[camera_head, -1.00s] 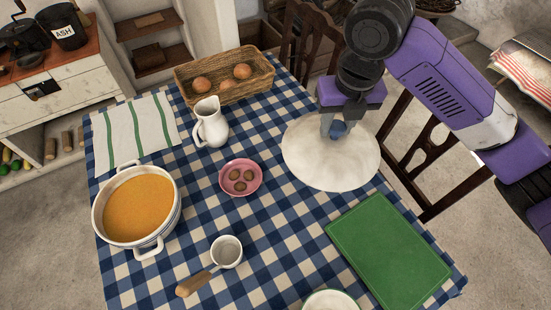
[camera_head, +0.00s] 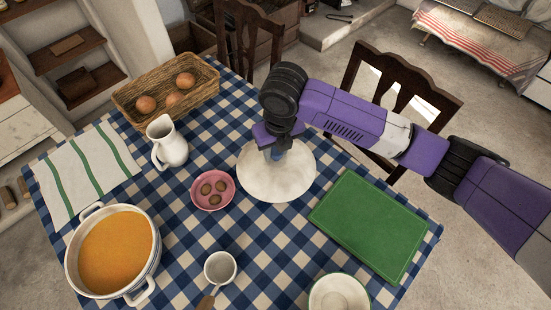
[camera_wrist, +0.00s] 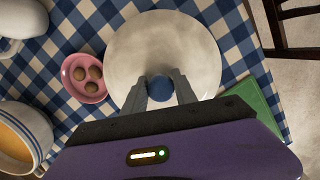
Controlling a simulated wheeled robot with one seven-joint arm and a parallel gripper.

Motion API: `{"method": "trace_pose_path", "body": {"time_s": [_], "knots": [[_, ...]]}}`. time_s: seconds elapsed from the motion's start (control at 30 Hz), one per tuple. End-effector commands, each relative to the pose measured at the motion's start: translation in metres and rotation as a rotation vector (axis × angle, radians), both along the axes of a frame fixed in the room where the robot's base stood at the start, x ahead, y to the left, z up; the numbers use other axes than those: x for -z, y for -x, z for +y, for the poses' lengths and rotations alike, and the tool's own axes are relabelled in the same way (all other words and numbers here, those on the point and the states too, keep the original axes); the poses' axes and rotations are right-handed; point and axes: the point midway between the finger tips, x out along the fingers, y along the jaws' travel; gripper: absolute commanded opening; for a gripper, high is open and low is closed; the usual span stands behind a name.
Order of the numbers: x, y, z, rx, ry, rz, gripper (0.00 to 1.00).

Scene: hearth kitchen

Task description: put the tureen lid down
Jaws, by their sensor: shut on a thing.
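The tureen lid (camera_head: 277,178) is a round off-white disc with a blue knob, over the checked tablecloth between the pink dish and the green board. It also fills the upper middle of the wrist view (camera_wrist: 165,45). My gripper (camera_wrist: 160,88) is shut on the lid's blue knob (camera_wrist: 159,87), one finger on each side. In the head view my gripper (camera_head: 276,152) is above the lid and hides part of it. The lid looks level and at or just above the cloth; I cannot tell if it touches. The tureen (camera_head: 151,265), full of orange soup, stands uncovered at the left.
A pink dish (camera_head: 228,203) with brown pieces is left of the lid. A white jug (camera_head: 168,145) and egg basket (camera_head: 133,112) stand behind. A green board (camera_head: 370,225) lies at right. A ladle cup (camera_head: 220,268) and bowl (camera_head: 335,295) are in front.

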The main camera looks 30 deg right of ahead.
Motion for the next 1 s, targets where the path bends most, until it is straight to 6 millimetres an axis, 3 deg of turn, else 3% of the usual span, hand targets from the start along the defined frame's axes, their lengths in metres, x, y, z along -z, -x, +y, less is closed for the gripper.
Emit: {"method": "trace_pose_path", "body": {"time_s": [0.27,0.53,0.93,0.97,1.0], "knots": [[0.019,0.0,0.0,0.0,-0.001,0.0,0.0],[0.053,0.0,0.0,0.001,0.001,-0.001,0.0],[0.059,-0.001,0.0,0.0,0.0,-0.003,0.0],[0.058,-0.001,0.0,0.0,0.0,-0.002,0.39],[0.058,0.0,0.0,0.0,0.0,-0.001,0.47]]}}
